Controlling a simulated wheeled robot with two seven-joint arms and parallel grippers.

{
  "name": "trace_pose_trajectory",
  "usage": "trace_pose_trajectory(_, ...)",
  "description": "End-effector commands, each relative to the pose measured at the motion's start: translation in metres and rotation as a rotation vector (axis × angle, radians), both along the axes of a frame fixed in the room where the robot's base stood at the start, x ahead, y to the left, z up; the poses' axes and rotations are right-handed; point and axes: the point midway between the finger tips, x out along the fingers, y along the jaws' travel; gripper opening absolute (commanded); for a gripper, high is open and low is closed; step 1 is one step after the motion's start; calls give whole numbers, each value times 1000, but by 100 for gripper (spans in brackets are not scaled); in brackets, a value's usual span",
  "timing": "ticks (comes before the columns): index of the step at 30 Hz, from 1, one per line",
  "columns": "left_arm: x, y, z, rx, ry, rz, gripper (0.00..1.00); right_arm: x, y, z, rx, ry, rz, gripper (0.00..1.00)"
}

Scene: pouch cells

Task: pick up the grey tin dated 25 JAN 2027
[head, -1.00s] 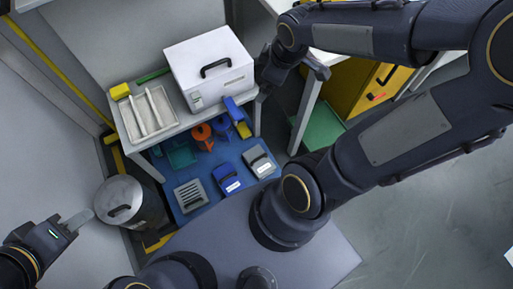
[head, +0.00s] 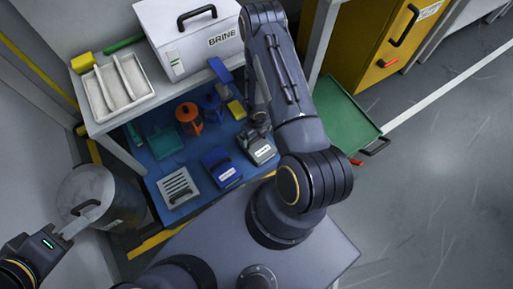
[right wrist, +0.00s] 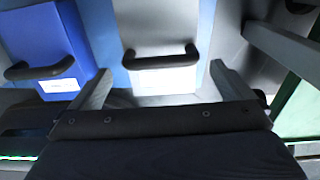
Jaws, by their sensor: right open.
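A grey tin (head: 262,153) with a dark handle and a white label stands on the blue mat, right of a blue tin (head: 222,170). The label's date is too small to read. My right gripper (head: 257,134) is over the back of the grey tin and partly hides it. In the right wrist view the grey tin (right wrist: 160,25) and its handle lie ahead between the open, empty fingers (right wrist: 160,72); the blue tin (right wrist: 48,40) is left of the left finger. My left gripper (head: 66,236) is at the lower left, close to a grey drum; its opening is unclear.
A slatted grey item (head: 178,188) and an orange item (head: 188,113) are also on the blue mat (head: 160,168). A white BRINE box (head: 208,45) and a white tray (head: 122,100) stand on the shelf above. A lidded drum (head: 88,190) stands at left; a green tray (head: 345,115) is at right.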

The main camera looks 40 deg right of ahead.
Motion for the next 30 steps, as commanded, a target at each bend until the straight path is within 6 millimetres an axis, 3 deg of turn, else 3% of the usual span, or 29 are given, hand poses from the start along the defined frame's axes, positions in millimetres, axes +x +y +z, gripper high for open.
trace_pose_trajectory(3, 0, 0, -16, 0, 0, 0, 36, 0, 0, -19, 1, 1, 7, 100)
trace_pose_trajectory(10, 0, 0, -28, 0, 0, 0, 36, 0, 0, -36, 1, 1, 2, 100)
trace_pose_trajectory(17, 0, 0, -55, 0, 0, 0, 36, 2, -1, -73, 1, 0, 1, 100)
trace_pose_trajectory(25, 0, 0, -54, 0, 0, 0, 36, 2, 0, -74, 0, 0, 1, 100)
trace_pose_trajectory(30, 0, 0, -54, 0, 0, 0, 36, 2, 0, -74, 0, 0, 1, 79)
